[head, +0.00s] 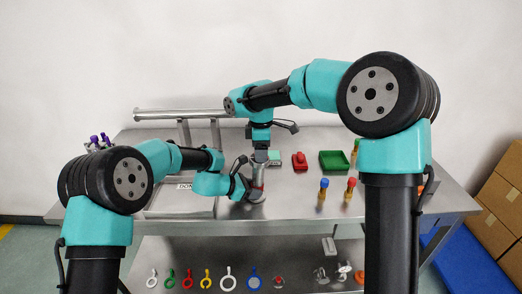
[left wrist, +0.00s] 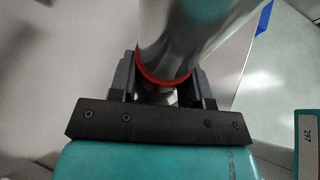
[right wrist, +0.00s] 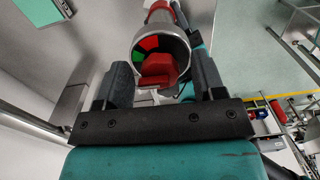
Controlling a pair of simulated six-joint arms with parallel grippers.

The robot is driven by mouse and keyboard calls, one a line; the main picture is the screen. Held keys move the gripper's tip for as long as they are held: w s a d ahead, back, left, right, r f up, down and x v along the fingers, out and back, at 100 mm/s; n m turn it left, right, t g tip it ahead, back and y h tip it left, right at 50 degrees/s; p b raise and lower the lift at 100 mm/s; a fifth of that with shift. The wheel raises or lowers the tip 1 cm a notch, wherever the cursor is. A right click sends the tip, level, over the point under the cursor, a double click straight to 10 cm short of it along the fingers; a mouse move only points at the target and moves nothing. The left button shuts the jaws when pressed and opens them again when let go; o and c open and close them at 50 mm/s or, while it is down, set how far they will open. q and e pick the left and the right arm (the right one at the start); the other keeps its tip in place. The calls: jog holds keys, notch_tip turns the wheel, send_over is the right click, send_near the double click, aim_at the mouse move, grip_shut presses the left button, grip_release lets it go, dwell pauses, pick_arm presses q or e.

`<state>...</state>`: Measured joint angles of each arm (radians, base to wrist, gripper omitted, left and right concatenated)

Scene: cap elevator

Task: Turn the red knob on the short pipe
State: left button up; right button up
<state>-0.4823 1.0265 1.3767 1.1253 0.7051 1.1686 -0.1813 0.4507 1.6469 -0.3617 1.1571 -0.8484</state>
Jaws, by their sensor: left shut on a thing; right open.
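The short pipe (head: 257,196) stands upright on the metal table in the head view, partly hidden by both arms. My left gripper (head: 246,190) is shut on the pipe low down; in the left wrist view the silvery pipe (left wrist: 185,45) with a red ring lies between its fingers (left wrist: 165,88). The red knob (right wrist: 158,69) shows in the right wrist view on the pipe's end, inside a round rim with green and red patches. My right gripper (head: 260,155) is above the pipe, pointing down. Its open fingers (right wrist: 163,80) stand on either side of the knob, with gaps visible.
A green tray (head: 334,162), a red object (head: 299,161) and several colour-topped bottles (head: 322,192) stand right of the pipe. A long horizontal pipe (head: 180,114) is at the back left.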

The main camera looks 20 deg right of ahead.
jog(key=shift+c, duration=0.2)
jog(key=c, duration=0.8)
jog(key=shift+m, duration=2.5)
jog(key=shift+c, duration=0.2)
jog(key=o, duration=0.9)
jog(key=shift+r, duration=0.1)
jog(key=r, duration=1.1)
jog(key=shift+w+d+r, duration=0.15)
jog(key=shift+w+r, duration=0.1)
jog(key=shift+r, duration=0.15)
pick_arm(q)
jog(key=o, duration=0.8)
